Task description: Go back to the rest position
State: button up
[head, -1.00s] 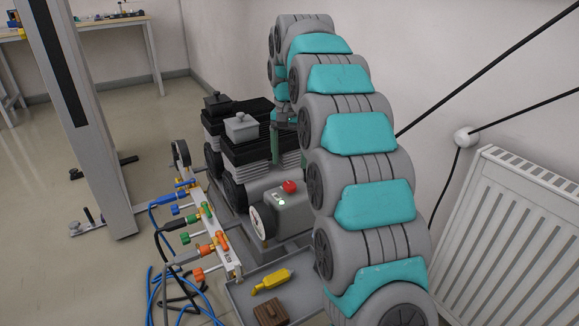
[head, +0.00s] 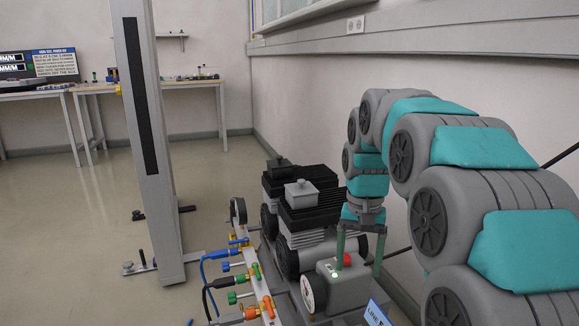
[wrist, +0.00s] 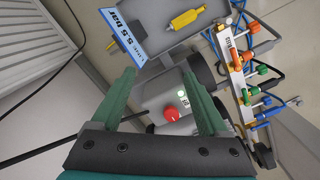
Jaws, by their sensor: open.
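My gripper (head: 360,250) is open and empty, pointing down by the grey control box (head: 345,290) of the pump unit. Its two green fingers also show in the wrist view (wrist: 160,82), spread apart. The red button (head: 347,259) on the box appears between the fingers in both views, nearer the right finger in the wrist view (wrist: 172,113). A green light (head: 335,274) glows beside the button. I cannot tell how far the fingertips are from the box. My arm arches in from the right.
Black-finned pumps (head: 311,198) stand left of the gripper. A manifold with coloured valves (head: 258,290) and hoses is at the lower left. A grey post (head: 150,150) stands further left. The wall and radiator (wrist: 40,50) are close on the other side. A tray holds a yellow part (wrist: 187,17).

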jog(key=s+f+n, duration=0.1)
jog(key=s+f, duration=0.2)
jog(key=s, duration=0.7)
jog(key=s+f+n, duration=0.1)
jog(key=s+f, duration=0.3)
jog(key=s, duration=0.6)
jog(key=s+f+n+g, duration=0.1)
jog(key=s+f, duration=0.2)
jog(key=s, duration=0.8)
jog(key=shift+d+f, duration=0.2)
jog(key=shift+f, duration=0.2)
